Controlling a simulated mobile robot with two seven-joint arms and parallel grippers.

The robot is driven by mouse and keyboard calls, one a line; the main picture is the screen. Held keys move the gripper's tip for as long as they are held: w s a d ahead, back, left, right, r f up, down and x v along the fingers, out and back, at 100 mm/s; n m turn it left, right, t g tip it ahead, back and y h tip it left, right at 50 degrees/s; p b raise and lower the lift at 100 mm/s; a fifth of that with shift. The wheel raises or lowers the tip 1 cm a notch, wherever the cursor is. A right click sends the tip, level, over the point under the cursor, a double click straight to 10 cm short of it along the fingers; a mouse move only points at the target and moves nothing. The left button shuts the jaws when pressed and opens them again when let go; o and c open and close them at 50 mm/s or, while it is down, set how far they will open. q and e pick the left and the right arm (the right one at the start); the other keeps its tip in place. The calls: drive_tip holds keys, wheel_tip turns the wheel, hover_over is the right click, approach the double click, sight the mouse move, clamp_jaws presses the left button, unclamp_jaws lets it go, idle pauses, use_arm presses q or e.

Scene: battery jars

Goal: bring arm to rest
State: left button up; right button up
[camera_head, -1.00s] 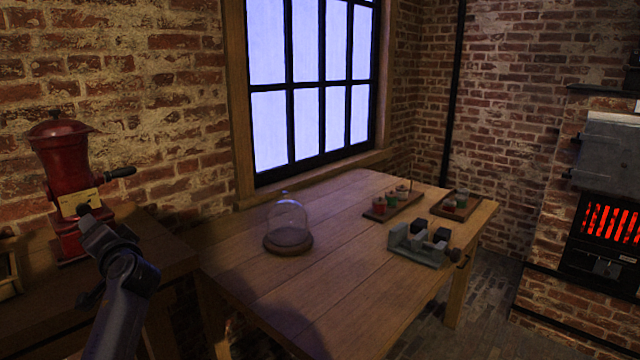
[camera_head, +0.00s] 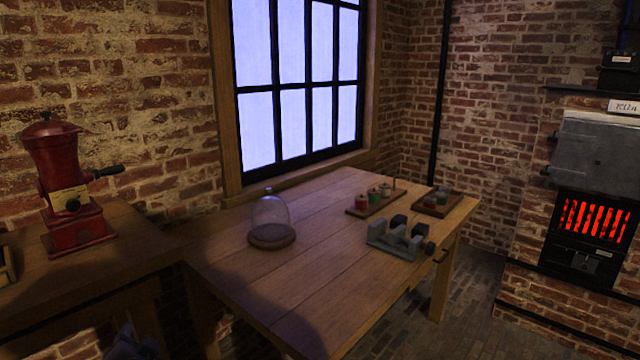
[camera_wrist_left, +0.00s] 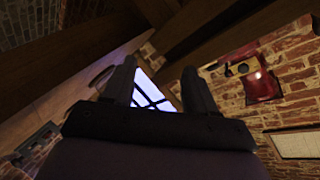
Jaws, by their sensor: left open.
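My left gripper (camera_wrist_left: 157,76) is open in the left wrist view, its two dark fingers apart with nothing between them. In the head view only a dim part of my left arm shows at the bottom edge, below the front of the side bench. The left wrist view looks up from low down, past dark wooden beams, to the window. The red grinder (camera_head: 70,185) stands on the side bench and also shows in the left wrist view (camera_wrist_left: 262,88). My right gripper is not in view.
The wooden table (camera_head: 300,275) holds a glass dome (camera_head: 270,218), a tray with small red and green jars (camera_head: 374,198), a second small tray (camera_head: 437,202) and a grey fixture (camera_head: 397,238). A glowing kiln (camera_head: 594,220) stands at right. The table's front is clear.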

use_arm(q)
drive_tip(key=s+d+f+h, duration=0.3)
drive_tip(key=s+d+f, duration=0.1)
drive_tip(key=s, duration=0.5)
drive_tip(key=s+d+f+n+g+h, duration=0.1)
drive_tip(key=s+d+f+h, duration=0.2)
drive_tip(key=s, duration=0.6)
drive_tip(key=s+d+f+n+g+h+p, duration=0.1)
drive_tip(key=s+d+f+h, duration=0.2)
drive_tip(key=s+d+f, duration=0.4)
drive_tip(key=s+d, duration=0.1)
drive_tip(key=s, duration=0.1)
drive_tip(key=shift+s+f, duration=0.15)
drive_tip(key=shift+s, duration=0.15)
